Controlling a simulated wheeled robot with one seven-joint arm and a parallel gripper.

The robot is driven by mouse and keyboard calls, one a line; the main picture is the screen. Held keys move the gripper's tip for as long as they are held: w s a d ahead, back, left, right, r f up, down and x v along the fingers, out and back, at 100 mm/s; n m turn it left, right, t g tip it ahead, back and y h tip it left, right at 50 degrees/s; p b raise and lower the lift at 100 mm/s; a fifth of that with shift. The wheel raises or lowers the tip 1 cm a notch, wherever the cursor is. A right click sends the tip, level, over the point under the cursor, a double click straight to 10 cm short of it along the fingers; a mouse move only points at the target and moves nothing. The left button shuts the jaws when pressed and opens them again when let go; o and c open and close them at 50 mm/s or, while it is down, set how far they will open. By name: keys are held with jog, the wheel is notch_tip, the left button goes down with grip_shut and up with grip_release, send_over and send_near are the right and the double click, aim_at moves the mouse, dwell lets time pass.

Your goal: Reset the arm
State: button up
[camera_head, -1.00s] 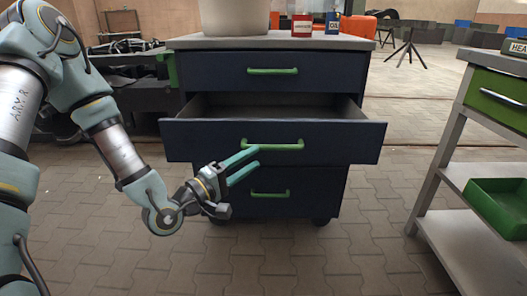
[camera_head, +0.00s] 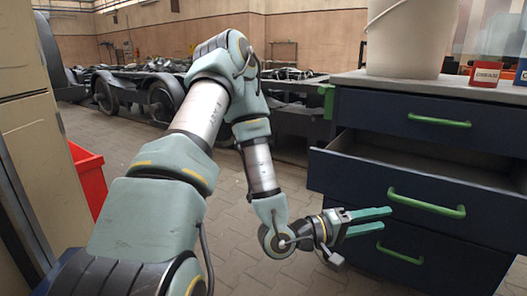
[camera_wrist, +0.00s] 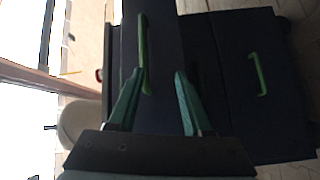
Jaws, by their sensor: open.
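My arm (camera_head: 262,165) reaches forward and down in the head view, bent at the elbow. My gripper (camera_head: 388,220) is open and empty, with its green fingers pointing right toward the dark blue drawer cabinet (camera_head: 330,200). The fingers are in front of the pulled-out middle drawer (camera_head: 360,182) and look apart from its green handle (camera_head: 427,203). In the wrist view the gripper (camera_wrist: 153,88) shows two spread fingers with the drawer handle (camera_wrist: 142,50) beyond, near the left finger. The lower drawer's handle (camera_wrist: 258,74) is to the right, clear of the fingers.
A white bucket (camera_head: 405,38) and a red container (camera_head: 485,74) stand on the cabinet top. A red bin (camera_head: 88,178) and a beige cabinet (camera_head: 32,150) are at the left. Bogies with wheels (camera_head: 160,100) stand behind. Paved floor (camera_head: 235,240) lies open beside the arm.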

jog(key=w+a+f+m+t+y, duration=0.3)
jog(key=w+a+f+y, duration=0.3)
jog(key=w+a+y, duration=0.6)
jog(key=a+r+n+y, duration=0.1)
jog(key=a+r+y, duration=0.1)
jog(key=a, duration=0.7)
jog(key=a+r+n+y, duration=0.1)
jog(key=a+r+y, duration=0.15)
jog(key=a, duration=0.65)
jog(key=s+a+r+n+g+y, duration=0.1)
jog(key=s+a+r+g+y, duration=0.15)
jog(key=s+a+r, duration=0.35)
notch_tip(320, 180, up, 25)
jog(key=h+p, duration=0.1)
jog(key=p, duration=2.6)
jog(key=shift+s+g+p, duration=0.3)
jog(key=shift+s+g, duration=0.05)
jog(key=shift+g, duration=0.1)
